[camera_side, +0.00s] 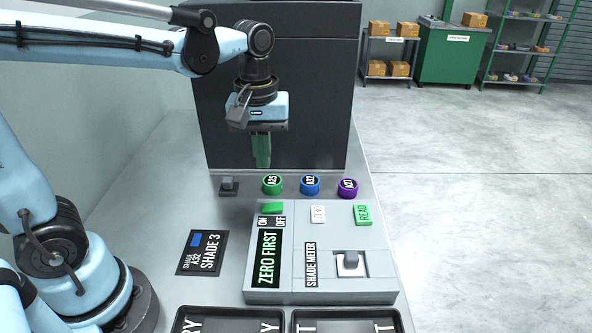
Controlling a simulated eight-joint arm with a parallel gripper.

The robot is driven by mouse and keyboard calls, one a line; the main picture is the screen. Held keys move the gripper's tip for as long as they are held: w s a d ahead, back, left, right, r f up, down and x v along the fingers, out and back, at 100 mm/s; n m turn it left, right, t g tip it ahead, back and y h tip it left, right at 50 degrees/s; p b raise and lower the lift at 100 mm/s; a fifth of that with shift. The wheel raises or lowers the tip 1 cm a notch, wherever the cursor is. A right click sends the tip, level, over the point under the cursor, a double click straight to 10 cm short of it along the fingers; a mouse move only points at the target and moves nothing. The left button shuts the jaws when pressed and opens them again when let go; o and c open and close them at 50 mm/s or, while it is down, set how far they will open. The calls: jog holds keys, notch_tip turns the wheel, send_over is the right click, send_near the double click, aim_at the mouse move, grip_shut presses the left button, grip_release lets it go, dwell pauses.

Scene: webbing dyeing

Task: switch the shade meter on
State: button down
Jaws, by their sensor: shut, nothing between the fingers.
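The shade meter (322,215) is a light grey box on the table, with a "SHADE METER" label and a "ZERO FIRST" sign. Its green switch (272,208) is at the far left of the top, with ON and OFF labels beside it; I cannot tell which way it is set. A small white button (318,214) and a green READ button (362,213) are to the right. My gripper (262,163) points down with its green fingers together and empty. In the picture it is above the switch, apart from the meter; its exact height is unclear.
Green, blue and purple round labelled pieces (310,184) stand behind the meter. A small dark-grey piece (229,187) is to their left. A SHADE 3 card (203,253) lies left of the meter. Black trays (345,315) are in front. A grey knobbed piece (351,261) sits in the meter's recess.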

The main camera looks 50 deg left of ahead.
jog(key=shift+s+a+r, duration=0.15)
jog(key=shift+r, duration=0.85)
jog(key=shift+s+a+r, duration=0.1)
jog(key=shift+r, duration=0.9)
jog(key=s+a+f+m+t, duration=0.1)
jog(key=s+f+m+t, duration=0.2)
jog(key=f+m+t, duration=0.2)
jog(key=m+t, duration=0.2)
jog(key=m, duration=0.2)
jog(key=shift+s+f, duration=0.3)
jog(key=shift+s, duration=0.05)
